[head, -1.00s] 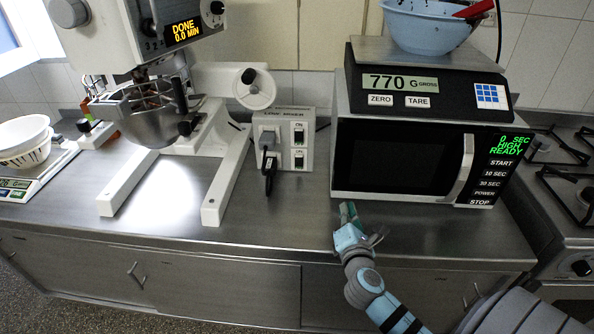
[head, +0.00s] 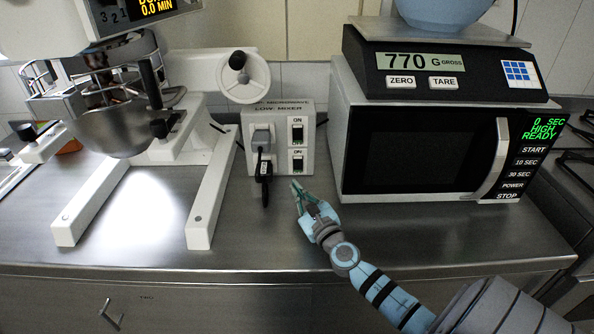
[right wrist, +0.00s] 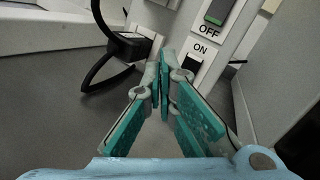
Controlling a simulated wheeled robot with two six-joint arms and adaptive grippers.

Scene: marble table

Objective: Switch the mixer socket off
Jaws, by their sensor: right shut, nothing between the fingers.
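The white socket box (head: 279,148) stands on the counter, left of the microwave. Its top label reads "UP: MICROWAVE" and "LOW: MIXER". The lower, mixer switch (head: 298,164) sits under an ON mark, below the upper switch (head: 298,136). In the right wrist view the lower switch (right wrist: 191,63) looks dark, and part of the upper switch (right wrist: 217,11) shows green above an OFF mark. My right gripper (head: 296,187) is shut and empty, just in front of and below the lower switch. Its fingertips (right wrist: 165,60) are left of that switch in the wrist view; I cannot tell whether they touch the box. My left gripper is not in view.
A black plug and cord (head: 264,172) hang from the box's left side, close to my fingers. The mixer stand (head: 208,212) is at the left, the microwave (head: 420,150) at the right with a scale (head: 450,70) on top. The front counter is clear.

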